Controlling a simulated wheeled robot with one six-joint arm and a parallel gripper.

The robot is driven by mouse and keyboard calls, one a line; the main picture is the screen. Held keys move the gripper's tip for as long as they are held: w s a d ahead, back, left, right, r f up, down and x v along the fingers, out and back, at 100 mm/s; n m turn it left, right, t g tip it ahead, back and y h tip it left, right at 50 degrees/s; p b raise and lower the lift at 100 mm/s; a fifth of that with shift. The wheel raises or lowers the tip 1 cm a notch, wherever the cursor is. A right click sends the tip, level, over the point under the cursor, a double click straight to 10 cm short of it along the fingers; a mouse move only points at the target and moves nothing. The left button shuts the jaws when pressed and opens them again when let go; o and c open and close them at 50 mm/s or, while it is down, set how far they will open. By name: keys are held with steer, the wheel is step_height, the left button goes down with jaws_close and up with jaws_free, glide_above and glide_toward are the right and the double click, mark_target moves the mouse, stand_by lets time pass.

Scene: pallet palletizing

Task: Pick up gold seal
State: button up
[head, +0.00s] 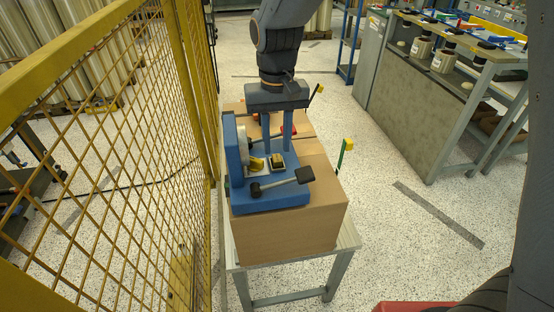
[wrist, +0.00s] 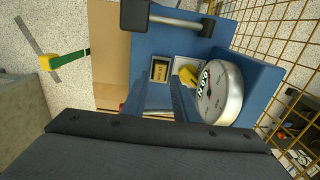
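A small gold block with a dark border, which looks like the gold seal (head: 278,160), sits on the blue fixture (head: 236,190). In the wrist view the gold seal (wrist: 160,69) lies beyond the fingertips, between a black-ended lever and a round gauge. My gripper (head: 277,149) points down over the fixture, its two blue fingers apart with nothing visible between them. In the wrist view my gripper (wrist: 158,88) also shows a gap between its fingers, roughly lined up with the seal. I cannot tell the exact height of the fingertips above it.
A lever (head: 282,183) with a black end crosses the fixture's front. A yellow part (wrist: 188,75) and the white gauge (wrist: 218,93) stand close beside the seal. The fixture rests on a cardboard box (head: 290,228) on a table. A yellow mesh fence (head: 110,150) is at left.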

mark_target(277, 156)
steer(key=shift+w+f+p, duration=0.1)
steer(key=shift+f+p, duration=0.25)
steer(key=shift+f, duration=1.35)
jaws_close()
steer(key=shift+r, duration=0.15)
